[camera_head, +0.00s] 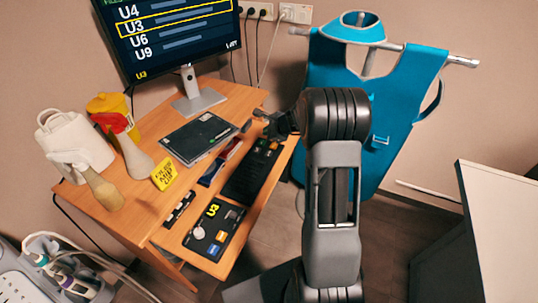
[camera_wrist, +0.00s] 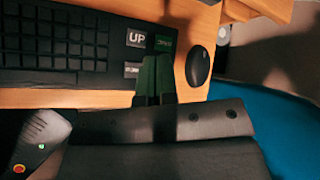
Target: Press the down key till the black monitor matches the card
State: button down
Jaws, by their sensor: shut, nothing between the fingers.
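The black monitor (camera_head: 180,25) shows a list of U4, U3, U6 and U9, with U3 framed in yellow and a yellow U3 at the bottom left. A small yellow card (camera_head: 164,172) with black lettering stands on the desk; its lettering is hard to read. A black panel (camera_head: 213,228) with a yellow U3 lies on the lower tray. In the wrist view, the keyboard (camera_wrist: 60,40) has a key marked UP (camera_wrist: 136,38) and a blurred labelled key (camera_wrist: 132,70) below it. My gripper (camera_wrist: 157,58) is shut over the keyboard's right end, beside these keys; contact cannot be told.
A dark mouse (camera_wrist: 199,66) lies right of the keyboard. On the desk (camera_head: 240,98) stand a white jug (camera_head: 75,140), bottles and a black flat device (camera_head: 200,137). A blue apron (camera_head: 385,90) hangs behind my arm. A white-topped table (camera_head: 505,215) is at right.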

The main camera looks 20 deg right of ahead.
aim_at(269, 154)
jog(key=shift+f+b, duration=3.3)
jog(key=shift+f, duration=0.8)
jog(key=shift+f, duration=0.1)
jog(key=shift+f+b, duration=0.35)
jog(key=shift+b, duration=0.15)
jog(key=shift+f+b, duration=0.4)
jog(key=shift+b, duration=0.05)
jog(key=shift+r, duration=0.15)
jog(key=shift+r+p, duration=0.65)
jog(key=shift+r, duration=0.05)
notch_tip(269, 154, up, 5)
jog(key=p, duration=0.4)
